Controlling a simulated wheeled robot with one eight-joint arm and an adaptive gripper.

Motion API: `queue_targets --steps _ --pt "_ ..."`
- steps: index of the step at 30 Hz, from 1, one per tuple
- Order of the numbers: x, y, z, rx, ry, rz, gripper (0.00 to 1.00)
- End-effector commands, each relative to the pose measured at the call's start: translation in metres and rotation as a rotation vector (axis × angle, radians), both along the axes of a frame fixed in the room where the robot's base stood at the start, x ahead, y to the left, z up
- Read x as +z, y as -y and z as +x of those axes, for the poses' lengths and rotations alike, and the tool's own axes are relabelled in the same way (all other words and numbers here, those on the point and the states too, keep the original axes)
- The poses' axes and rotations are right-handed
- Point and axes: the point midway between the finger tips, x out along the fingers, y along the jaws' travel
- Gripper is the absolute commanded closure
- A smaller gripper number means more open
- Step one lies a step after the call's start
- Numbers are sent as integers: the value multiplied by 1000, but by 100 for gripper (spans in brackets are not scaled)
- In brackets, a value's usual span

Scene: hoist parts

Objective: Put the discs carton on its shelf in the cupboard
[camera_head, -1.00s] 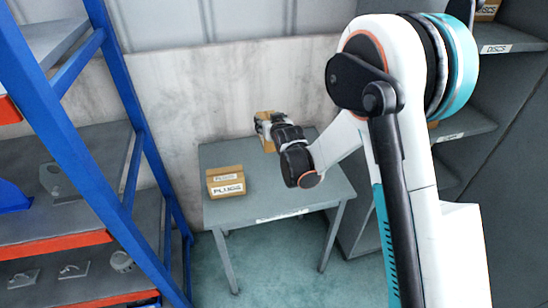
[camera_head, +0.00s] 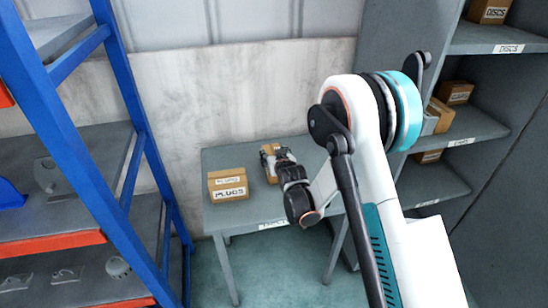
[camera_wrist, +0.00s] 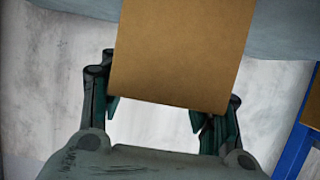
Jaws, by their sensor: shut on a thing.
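My gripper (camera_head: 275,160) is shut on a brown carton (camera_head: 270,174) over the small grey table (camera_head: 215,158). In the wrist view the same carton (camera_wrist: 180,50) shows a plain brown face between the two fingers. No readable label shows on it, so I cannot tell whether it is the discs carton. I cannot tell whether it touches the table top. The grey cupboard (camera_head: 398,50) stands at the right. Its upper shelf has a DISCS label (camera_head: 509,48), and a carton marked DISCS (camera_head: 488,11) sits on that shelf.
A PLUGS carton (camera_head: 228,185) stands on the table, left of my gripper. Lower cupboard shelves hold more cartons (camera_head: 456,92). A blue rack (camera_head: 75,150) with metal parts stands at the left. My arm hides part of the cupboard.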

Motion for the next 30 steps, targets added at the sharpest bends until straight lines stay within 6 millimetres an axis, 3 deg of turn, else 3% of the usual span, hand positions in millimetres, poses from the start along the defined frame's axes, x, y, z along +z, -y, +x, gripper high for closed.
queue_targets --steps 8,9,11,12,24,30 --pt "0 0 0 0 1 0 80" --pt "-1 0 0 0 0 0 39" --pt "-1 0 0 0 0 0 26" --pt "-1 0 0 0 0 0 24" --pt "2 0 0 0 0 0 24" --pt "16 7 -26 0 0 0 24"
